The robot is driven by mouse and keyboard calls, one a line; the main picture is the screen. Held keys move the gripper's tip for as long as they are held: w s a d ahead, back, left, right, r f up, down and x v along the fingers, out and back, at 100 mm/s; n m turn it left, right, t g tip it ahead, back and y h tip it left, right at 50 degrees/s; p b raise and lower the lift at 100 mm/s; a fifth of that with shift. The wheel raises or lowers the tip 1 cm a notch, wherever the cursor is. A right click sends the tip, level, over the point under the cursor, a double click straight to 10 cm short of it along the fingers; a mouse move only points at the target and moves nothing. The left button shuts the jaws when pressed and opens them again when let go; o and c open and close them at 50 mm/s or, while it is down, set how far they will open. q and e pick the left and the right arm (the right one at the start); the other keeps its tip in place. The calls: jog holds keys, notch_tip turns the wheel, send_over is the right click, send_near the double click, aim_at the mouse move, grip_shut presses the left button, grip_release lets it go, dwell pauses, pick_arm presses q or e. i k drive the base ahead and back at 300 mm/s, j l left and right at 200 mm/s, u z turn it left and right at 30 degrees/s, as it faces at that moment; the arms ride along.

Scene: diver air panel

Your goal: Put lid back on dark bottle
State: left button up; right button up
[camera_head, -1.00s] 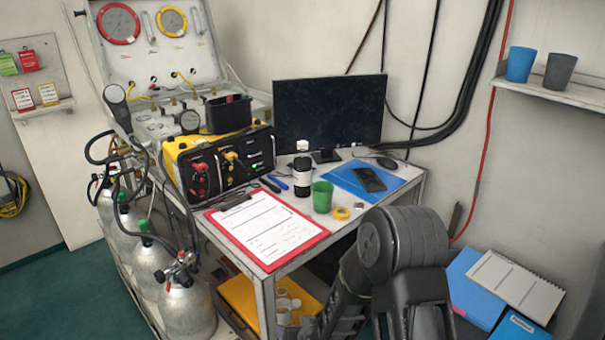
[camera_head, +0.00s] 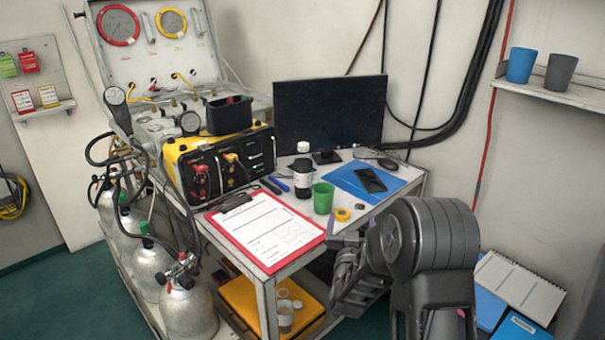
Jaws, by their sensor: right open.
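The dark bottle (camera_head: 302,180) stands upright on the table, with a pale label band and a dark upper part. A small white cap-like piece (camera_head: 303,147) shows just behind and above it; I cannot tell whether this is the lid or what it rests on. My right gripper (camera_head: 344,242) is at the table's front right edge, nearer to me than the bottle and apart from it. It is open, with no object visible in it; its fingers are partly hidden by my own arm. My left gripper is not in view.
A green cup (camera_head: 323,198) stands close to the right of the bottle, with a yellow tape roll (camera_head: 342,214) nearby. A red clipboard (camera_head: 268,228) lies in front. A blue folder (camera_head: 350,184) with a phone (camera_head: 370,179) lies right. The monitor (camera_head: 329,112) stands behind.

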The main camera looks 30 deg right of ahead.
aim_at(304, 163)
jog(key=i, duration=0.95)
